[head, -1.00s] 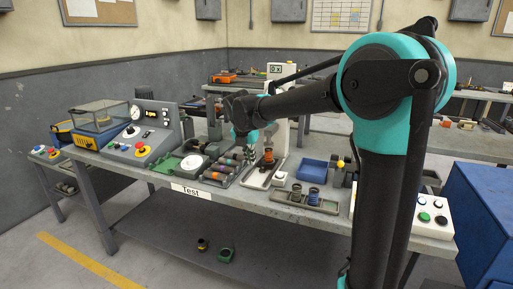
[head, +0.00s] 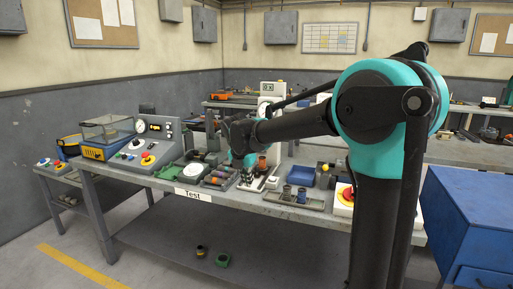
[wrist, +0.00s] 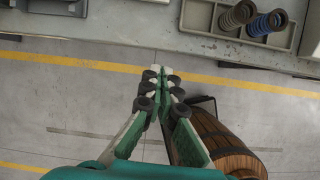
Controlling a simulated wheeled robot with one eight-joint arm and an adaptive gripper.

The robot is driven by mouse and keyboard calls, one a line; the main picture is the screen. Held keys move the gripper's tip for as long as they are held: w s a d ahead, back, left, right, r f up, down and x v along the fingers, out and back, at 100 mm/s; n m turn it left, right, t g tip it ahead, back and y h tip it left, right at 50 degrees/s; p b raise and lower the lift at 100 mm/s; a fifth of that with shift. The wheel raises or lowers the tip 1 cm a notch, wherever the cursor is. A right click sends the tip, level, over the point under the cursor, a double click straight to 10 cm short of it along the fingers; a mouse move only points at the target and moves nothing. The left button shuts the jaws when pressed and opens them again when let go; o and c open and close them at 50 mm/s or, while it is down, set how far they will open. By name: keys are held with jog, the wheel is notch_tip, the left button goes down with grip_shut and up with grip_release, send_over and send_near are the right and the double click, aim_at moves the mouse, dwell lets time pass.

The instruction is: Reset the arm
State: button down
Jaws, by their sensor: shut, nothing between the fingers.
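My gripper (wrist: 160,75) is shut and empty in the wrist view, its green fingers together, with the floor behind them. In the head view my dark and teal arm reaches left from its big teal joint, and my gripper (head: 243,160) hangs small at its end, in front of the bench. A white arbor press (head: 272,90) stands behind it on the bench, partly hidden by my arm.
The bench (head: 290,212) carries a test unit (head: 152,140), a blue bin (head: 300,175) and a tray of springs (wrist: 202,18). A red-button box (head: 344,195) sits at its right end. A blue cabinet (head: 470,220) stands right. A wooden barrel-like thing (wrist: 225,145) shows beside my fingers.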

jog(key=s+d+f+m, duration=0.4)
jog(key=s+d+m, duration=0.2)
jog(key=d+m, duration=0.15)
jog(key=s+d+f+m, duration=0.4)
jog(key=s+d+m, duration=0.1)
jog(key=d+m, duration=0.25)
jog(key=s+d+f+m, duration=0.3)
jog(key=s+f+m, duration=0.2)
jog(key=s+m, duration=0.2)
jog(key=s+d+f+m+y, duration=0.1)
jog(key=s+d+f+m, duration=0.3)
jog(key=s+m, duration=0.4)
jog(key=shift+f+m, duration=0.45)
jog(key=shift+m, duration=0.15)
jog(key=shift+d, duration=0.1)
